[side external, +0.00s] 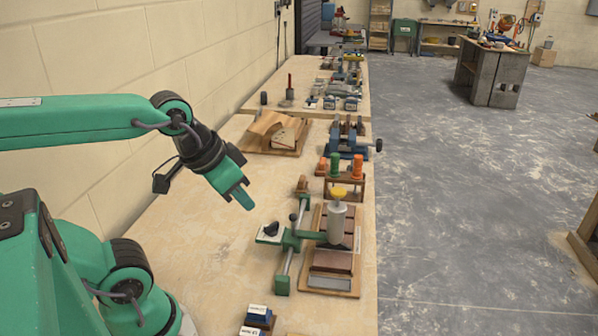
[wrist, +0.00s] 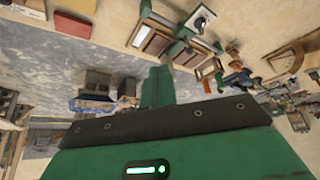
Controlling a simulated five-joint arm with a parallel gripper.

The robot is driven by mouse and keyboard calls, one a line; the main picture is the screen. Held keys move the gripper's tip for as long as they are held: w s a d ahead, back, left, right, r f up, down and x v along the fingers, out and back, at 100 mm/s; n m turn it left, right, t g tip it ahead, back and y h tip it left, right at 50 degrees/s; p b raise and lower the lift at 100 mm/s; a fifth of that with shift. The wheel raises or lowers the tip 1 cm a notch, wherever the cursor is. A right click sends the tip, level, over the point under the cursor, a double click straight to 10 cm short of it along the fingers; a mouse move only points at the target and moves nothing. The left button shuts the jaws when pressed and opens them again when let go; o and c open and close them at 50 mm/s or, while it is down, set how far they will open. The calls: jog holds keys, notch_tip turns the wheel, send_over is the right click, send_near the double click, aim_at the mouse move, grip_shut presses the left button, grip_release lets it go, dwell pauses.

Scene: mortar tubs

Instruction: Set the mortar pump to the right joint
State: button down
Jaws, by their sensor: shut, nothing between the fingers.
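A white plate with a black knob (side external: 270,231) is on the rail's left side. My gripper (side external: 245,200) is shut and empty, above the table left of the pump and apart from it. In the wrist view its green fingers (wrist: 157,85) are together; the board (wrist: 137,37) and rail show beyond. The joints are too small to tell apart.
A wooden rack (side external: 342,188) with orange and green tools stands behind the board. A sloped wooden piece (side external: 275,132) and a blue vise-like device (side external: 347,138) are farther back. Small blue-and-white boxes (side external: 257,316) lie at the front. The table (side external: 205,245) left of the rail is clear.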

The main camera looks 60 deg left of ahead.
jog(key=c, duration=1.3)
grip_release()
jog(key=shift+w, duration=0.15)
jog(key=shift+c, duration=0.2)
jog(key=n+g, duration=0.2)
jog(key=g, duration=0.3)
send_over(293, 214)
jog(key=f, duration=0.8)
jog(key=shift+s+d+f, duration=0.2)
jog(key=shift+s+f, duration=0.05)
jog(key=shift+f, duration=0.05)
jog(key=shift+w+a+f+g, duration=0.2)
jog(key=shift+w+f+g, duration=0.1)
jog(key=shift+f, duration=0.15)
jog(key=shift+f, duration=3.9)
